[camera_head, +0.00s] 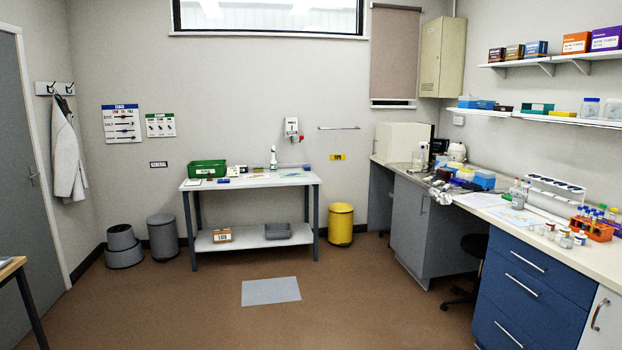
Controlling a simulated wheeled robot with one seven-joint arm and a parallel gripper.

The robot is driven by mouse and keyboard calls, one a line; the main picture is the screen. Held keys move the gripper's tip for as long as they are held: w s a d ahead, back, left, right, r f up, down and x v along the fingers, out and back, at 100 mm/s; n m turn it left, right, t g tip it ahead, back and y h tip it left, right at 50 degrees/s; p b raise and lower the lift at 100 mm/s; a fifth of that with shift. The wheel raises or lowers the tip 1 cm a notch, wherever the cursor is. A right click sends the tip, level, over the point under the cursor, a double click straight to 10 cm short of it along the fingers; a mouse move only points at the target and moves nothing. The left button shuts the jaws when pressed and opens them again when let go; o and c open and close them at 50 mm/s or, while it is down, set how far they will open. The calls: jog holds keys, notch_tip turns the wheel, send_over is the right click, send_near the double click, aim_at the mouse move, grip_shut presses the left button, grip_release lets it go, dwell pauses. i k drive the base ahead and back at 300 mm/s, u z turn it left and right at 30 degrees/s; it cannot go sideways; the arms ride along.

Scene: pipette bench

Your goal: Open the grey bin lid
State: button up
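The grey bin (163,242) stands on the floor against the back wall, left of the bench table. It is a round upright bin. Its lid (161,220) appears shut, lying flat across the top. My gripper is not in view, so its place relative to the bin does not show.
A grey step stool (123,249) stands close left of the bin. The bench table (250,180) is close on its right, with a yellow bin (340,227) beyond. A light mat (270,291) lies on open floor. A dark-legged table edge (12,268) is at front left.

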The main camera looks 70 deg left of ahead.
aim_at(162, 219)
jog(key=u, duration=2.55)
